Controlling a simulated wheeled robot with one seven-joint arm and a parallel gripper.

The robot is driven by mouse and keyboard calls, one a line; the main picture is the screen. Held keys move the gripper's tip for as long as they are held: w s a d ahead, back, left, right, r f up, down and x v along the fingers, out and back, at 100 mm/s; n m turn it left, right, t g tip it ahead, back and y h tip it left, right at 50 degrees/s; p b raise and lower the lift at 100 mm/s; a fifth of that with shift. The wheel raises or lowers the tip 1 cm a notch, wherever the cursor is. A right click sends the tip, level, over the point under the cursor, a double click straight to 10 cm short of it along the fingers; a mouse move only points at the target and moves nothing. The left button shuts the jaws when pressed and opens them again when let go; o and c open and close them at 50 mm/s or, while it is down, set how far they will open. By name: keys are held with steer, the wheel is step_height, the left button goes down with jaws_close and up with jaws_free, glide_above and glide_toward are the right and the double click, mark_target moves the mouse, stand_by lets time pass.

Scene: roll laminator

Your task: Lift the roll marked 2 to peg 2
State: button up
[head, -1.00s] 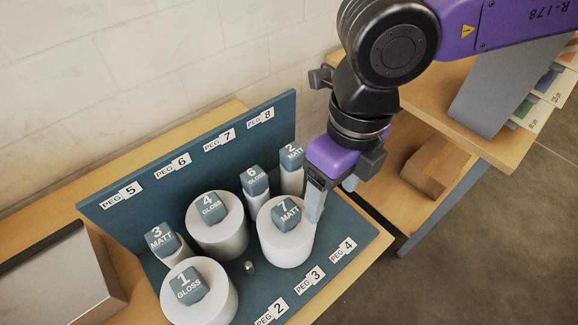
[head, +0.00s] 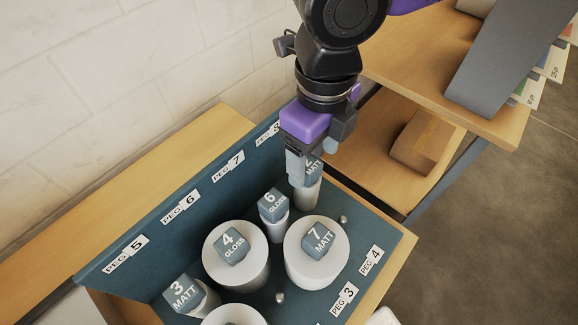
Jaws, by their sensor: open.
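The roll marked 2 (head: 307,193) is a narrow white roll with a grey cube top reading 2 MATT. It stands upright at the back right of the blue rack (head: 140,285), near the peg 8 label. My gripper (head: 313,158) is open over its top, one finger at its left and the other at its upper right. The fingers partly hide the cube, and I cannot tell whether they touch it. A bare peg (head: 280,297) in the front row, between roll 7 and the cut-off front roll, appears to be peg 2; its label is out of view.
Roll 6 (head: 275,222) stands close beside roll 2. Wide rolls 7 (head: 300,262) and 4 (head: 226,263) and narrow roll 3 (head: 205,300) also stand on the rack. Another bare peg (head: 343,220) is near label 4. A wooden shelf (head: 375,150) is at right.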

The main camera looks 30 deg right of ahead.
mark_target(307, 185)
steer(key=shift+w+a, duration=0.1)
steer(key=shift+w, duration=0.2)
steer(key=shift+w+f, duration=0.1)
steer(key=shift+f, duration=0.25)
steer(key=shift+w+f+p, duration=0.1)
steer(key=shift+f+p, duration=0.8)
steer(key=shift+f, duration=2.65)
steer(key=c, duration=1.5)
steer(key=shift+r, duration=0.1)
